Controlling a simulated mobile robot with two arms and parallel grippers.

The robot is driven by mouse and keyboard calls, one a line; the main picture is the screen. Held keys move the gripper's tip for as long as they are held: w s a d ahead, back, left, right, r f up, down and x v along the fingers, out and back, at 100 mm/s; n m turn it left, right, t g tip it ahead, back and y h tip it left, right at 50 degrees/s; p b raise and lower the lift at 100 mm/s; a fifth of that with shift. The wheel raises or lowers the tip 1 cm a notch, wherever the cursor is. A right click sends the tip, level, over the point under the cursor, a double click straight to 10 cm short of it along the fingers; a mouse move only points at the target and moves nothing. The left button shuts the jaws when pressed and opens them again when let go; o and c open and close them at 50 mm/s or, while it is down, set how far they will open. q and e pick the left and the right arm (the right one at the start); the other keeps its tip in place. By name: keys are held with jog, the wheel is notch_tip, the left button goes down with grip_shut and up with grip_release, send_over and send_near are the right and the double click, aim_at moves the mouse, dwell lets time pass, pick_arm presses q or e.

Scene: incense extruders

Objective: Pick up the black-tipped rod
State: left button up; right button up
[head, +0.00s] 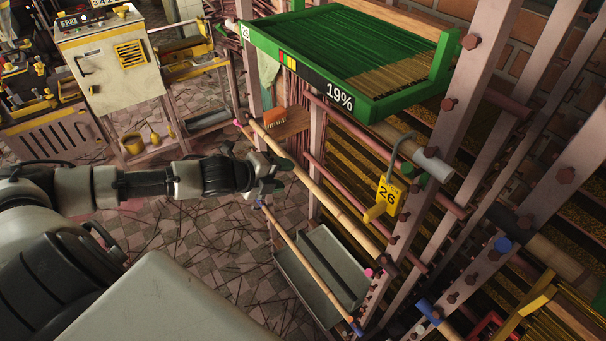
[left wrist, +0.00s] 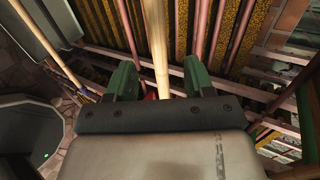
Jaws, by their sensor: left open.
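A long pale wooden rod (head: 335,211) with a dark lower end slants along the left side of the rack. My left gripper (head: 277,172) is open at the rod's upper-middle part. In the left wrist view the rod (left wrist: 156,40) runs between the two green fingers of the left gripper (left wrist: 160,78), with gaps on both sides. The fingers are not closed on it. The rod's stretch behind the gripper is hidden. My right gripper is not in view.
A second pale rod with blue ends (head: 303,258) slants lower, over a grey tray (head: 322,272). A green tray marked 19% (head: 372,105) is above right. A cream machine (head: 118,62) stands back left.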

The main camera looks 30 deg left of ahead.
aim_at(299, 176)
pick_arm(q)
jog(key=shift+w+d, duration=0.1)
jog(key=shift+w, duration=0.15)
jog(key=p+x, duration=0.2)
jog(key=x, duration=0.2)
jog(key=shift+f, duration=0.2)
jog(key=shift+w+d+f, duration=0.1)
jog(key=shift+w+f, duration=0.05)
jog(key=shift+f, duration=0.05)
jog(key=shift+c, duration=0.6)
grip_shut()
